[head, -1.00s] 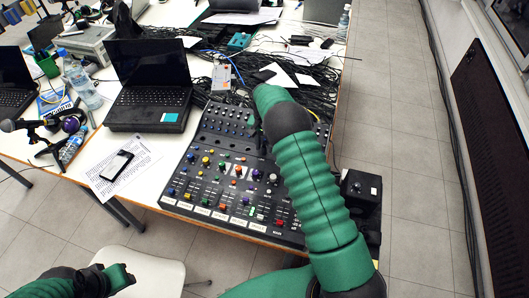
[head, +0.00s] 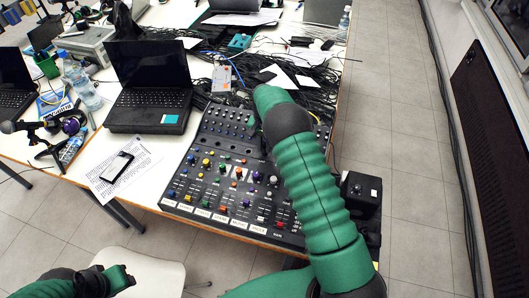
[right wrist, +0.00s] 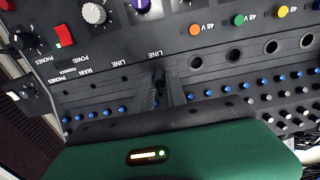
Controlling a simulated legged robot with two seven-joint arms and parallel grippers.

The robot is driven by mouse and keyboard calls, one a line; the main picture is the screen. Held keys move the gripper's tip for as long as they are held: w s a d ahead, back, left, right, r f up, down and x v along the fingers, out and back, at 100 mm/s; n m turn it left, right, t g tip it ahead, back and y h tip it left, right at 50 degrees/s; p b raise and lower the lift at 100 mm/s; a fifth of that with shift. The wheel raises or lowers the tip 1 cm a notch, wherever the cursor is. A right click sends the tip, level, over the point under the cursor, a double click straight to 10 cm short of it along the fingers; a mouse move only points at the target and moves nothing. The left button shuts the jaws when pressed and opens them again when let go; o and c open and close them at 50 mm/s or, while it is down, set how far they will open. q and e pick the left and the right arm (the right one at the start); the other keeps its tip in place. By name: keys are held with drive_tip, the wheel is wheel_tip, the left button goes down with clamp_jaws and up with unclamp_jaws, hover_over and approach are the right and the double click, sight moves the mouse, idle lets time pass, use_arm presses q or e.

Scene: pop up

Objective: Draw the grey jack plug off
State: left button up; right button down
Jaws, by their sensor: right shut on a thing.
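The mixing desk (head: 215,205) lies on the white table, with rows of coloured knobs and a row of round sockets. In the right wrist view, the desk's panel (right wrist: 120,50) fills the upper part. My right gripper (right wrist: 160,84) is low over the panel, below the LINE labels, with its dark fingers shut on a small dark piece, the grey jack plug (right wrist: 158,90). The plug is mostly hidden by the fingers, and I cannot tell how deep it sits. In the head view my own arm hides this gripper. My left gripper (head: 121,278) is at the lower left, away from the desk; its jaws are unclear.
A black laptop (head: 148,88) stands left of the desk. A phone (head: 117,167) lies on printed paper. A tangle of black cables (head: 300,72) lies behind the desk. A black box (head: 361,192) is at the right. A white chair (head: 150,270) stands in front.

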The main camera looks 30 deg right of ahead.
sight(264, 147)
drive_tip(key=shift+r+p, duration=2.2)
drive_tip(key=shift+r, duration=0.95)
